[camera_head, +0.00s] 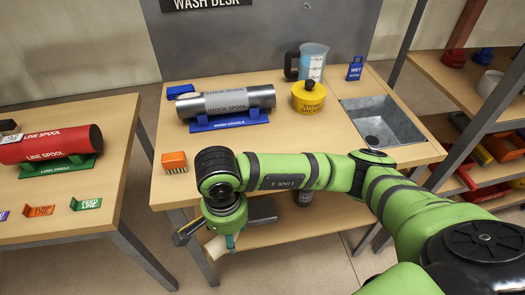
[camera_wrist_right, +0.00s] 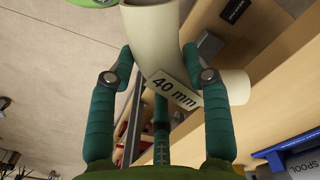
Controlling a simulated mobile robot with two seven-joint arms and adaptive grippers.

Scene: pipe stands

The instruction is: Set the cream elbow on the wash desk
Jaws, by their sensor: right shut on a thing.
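The cream elbow (camera_wrist_right: 152,40) is a pale curved pipe piece with a "40 mm" label. My right gripper (camera_wrist_right: 160,85) has its teal fingers shut on it. In the head view my right gripper (camera_head: 229,240) points down in front of the wash desk's near edge, and part of the elbow (camera_head: 215,247) shows below and left of it. The rest of the elbow is hidden there. The wash desk (camera_head: 305,138) is a wooden table below a grey panel marked "WASH DESK". My left gripper is not in view.
On the desk are a stock spool (camera_head: 225,101) on a blue cradle, a yellow grease pot (camera_head: 313,98), a jug (camera_head: 312,62), an orange brush (camera_head: 174,162), a blue "WET" sign (camera_head: 355,68) and a sink (camera_head: 385,122). The desk's middle front is clear beyond my arm.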

